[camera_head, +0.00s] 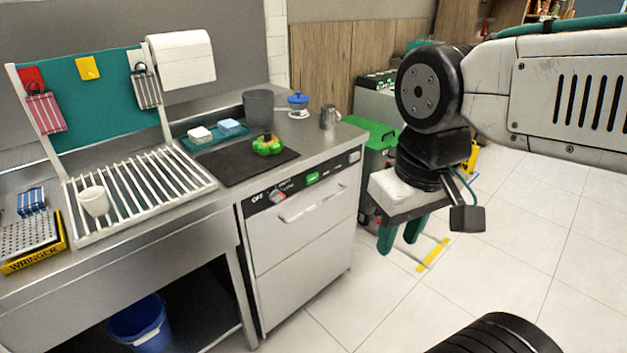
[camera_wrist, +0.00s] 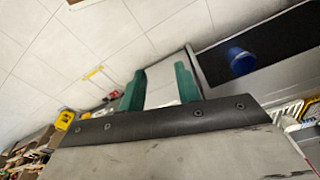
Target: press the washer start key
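The washer (camera_head: 308,228) is a pale steel machine built under the counter, with a bar handle on its front. A black control strip along its top edge carries a small lit green key (camera_head: 312,177), a red-and-white knob (camera_head: 278,196) and white lettering. Which of these is the start key I cannot read for certain. My gripper (camera_head: 401,240) hangs to the right of the washer, apart from it, with its teal fingers pointing down. In the wrist view my gripper (camera_wrist: 160,92) has its two fingers spread with nothing held between them. The key cannot be made out there.
A dark mat (camera_head: 232,165) with a green-and-orange item (camera_head: 268,145) lies on the counter above the washer. A green-lidded bin (camera_head: 377,150) stands right of the counter. A blue bucket (camera_head: 141,327) sits under the counter. Tiled floor before the washer is open.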

